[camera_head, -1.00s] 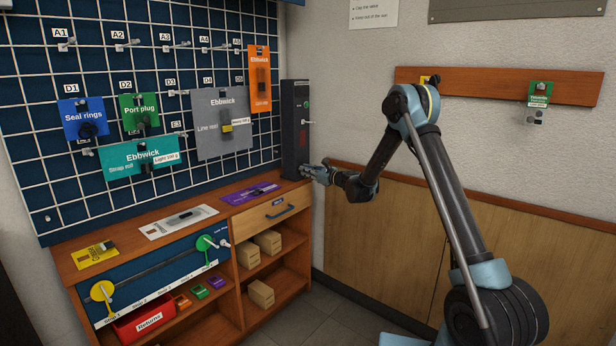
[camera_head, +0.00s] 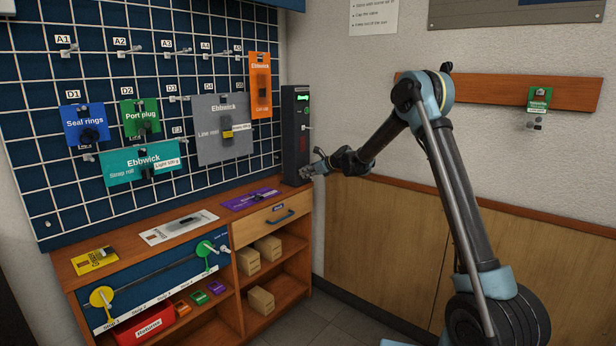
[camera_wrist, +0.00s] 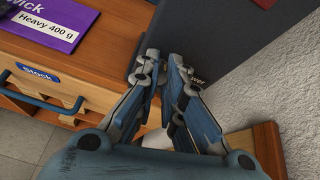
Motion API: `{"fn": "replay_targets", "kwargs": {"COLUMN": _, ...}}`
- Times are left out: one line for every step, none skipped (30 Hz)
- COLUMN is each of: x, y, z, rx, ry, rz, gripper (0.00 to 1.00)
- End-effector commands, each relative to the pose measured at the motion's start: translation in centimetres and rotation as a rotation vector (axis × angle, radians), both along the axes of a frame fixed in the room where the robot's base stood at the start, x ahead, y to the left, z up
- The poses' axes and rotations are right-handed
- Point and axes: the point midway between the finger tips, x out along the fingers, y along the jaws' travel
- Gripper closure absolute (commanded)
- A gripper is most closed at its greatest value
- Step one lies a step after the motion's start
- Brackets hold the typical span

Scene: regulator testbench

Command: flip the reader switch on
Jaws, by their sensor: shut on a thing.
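The reader is a tall dark box (camera_head: 292,150) standing at the right end of the wooden bench, against the wall corner. A small bright green readout is lit near its top. In the wrist view the reader's dark side (camera_wrist: 225,45) shows part of a label ending in "wer" beside my fingers. My gripper (camera_head: 308,172) is at the lower front of the reader, and in the wrist view (camera_wrist: 161,72) its fingers are closed in at that label. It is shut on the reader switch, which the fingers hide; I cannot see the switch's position.
A purple Heavy 400 g packet (camera_head: 250,198) lies on the bench left of the reader. Below it is a drawer with a blue handle (camera_head: 281,216). The pegboard (camera_head: 50,185) with hanging packets is to the left. Floor in front is clear.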

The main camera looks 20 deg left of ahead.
Motion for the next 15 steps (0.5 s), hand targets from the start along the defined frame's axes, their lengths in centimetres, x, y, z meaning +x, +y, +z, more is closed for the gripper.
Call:
{"fn": "replay_targets", "kwargs": {"x": -0.02, "y": 0.12, "z": -0.04, "rx": -0.003, "ry": -0.001, "rz": 0.001, "gripper": 1.0}}
{"fn": "replay_targets", "kwargs": {"x": -0.01, "y": 0.13, "z": -0.05, "rx": -0.004, "ry": 0.0, "rz": 0.001, "gripper": 1.0}}
{"fn": "replay_targets", "kwargs": {"x": -0.01, "y": 0.13, "z": -0.04, "rx": -0.004, "ry": 0.0, "rz": 0.002, "gripper": 1.0}}
{"fn": "replay_targets", "kwargs": {"x": -0.01, "y": 0.13, "z": -0.04, "rx": -0.004, "ry": 0.0, "rz": 0.002, "gripper": 1.0}}
{"fn": "replay_targets", "kwargs": {"x": -0.02, "y": 0.14, "z": -0.04, "rx": -0.004, "ry": 0.0, "rz": 0.002, "gripper": 1.0}}
{"fn": "replay_targets", "kwargs": {"x": -0.02, "y": 0.14, "z": -0.04, "rx": -0.004, "ry": 0.0, "rz": 0.002, "gripper": 1.0}}
{"fn": "replay_targets", "kwargs": {"x": -0.02, "y": 0.14, "z": -0.04, "rx": -0.004, "ry": 0.0, "rz": 0.002, "gripper": 1.0}}
{"fn": "replay_targets", "kwargs": {"x": -0.02, "y": 0.15, "z": -0.05, "rx": -0.004, "ry": 0.0, "rz": 0.002, "gripper": 1.0}}
{"fn": "replay_targets", "kwargs": {"x": -0.02, "y": 0.15, "z": -0.05, "rx": -0.004, "ry": 0.0, "rz": 0.002, "gripper": 1.0}}
{"fn": "replay_targets", "kwargs": {"x": -0.03, "y": 0.15, "z": -0.05, "rx": -0.004, "ry": 0.0, "rz": 0.002, "gripper": 1.0}}
{"fn": "replay_targets", "kwargs": {"x": -0.03, "y": 0.15, "z": -0.05, "rx": -0.004, "ry": 0.0, "rz": 0.002, "gripper": 1.0}}
{"fn": "replay_targets", "kwargs": {"x": -0.02, "y": 0.16, "z": -0.05, "rx": -0.002, "ry": 0.001, "rz": 0.002, "gripper": 0.82}}
{"fn": "replay_targets", "kwargs": {"x": -0.02, "y": 0.17, "z": -0.05, "rx": -0.002, "ry": 0.001, "rz": 0.002, "gripper": 0.76}}
{"fn": "replay_targets", "kwargs": {"x": -0.02, "y": 0.17, "z": -0.05, "rx": -0.002, "ry": 0.001, "rz": 0.002, "gripper": 0.71}}
{"fn": "replay_targets", "kwargs": {"x": -0.04, "y": 0.17, "z": -0.05, "rx": -0.002, "ry": 0.001, "rz": 0.002, "gripper": 0.69}}
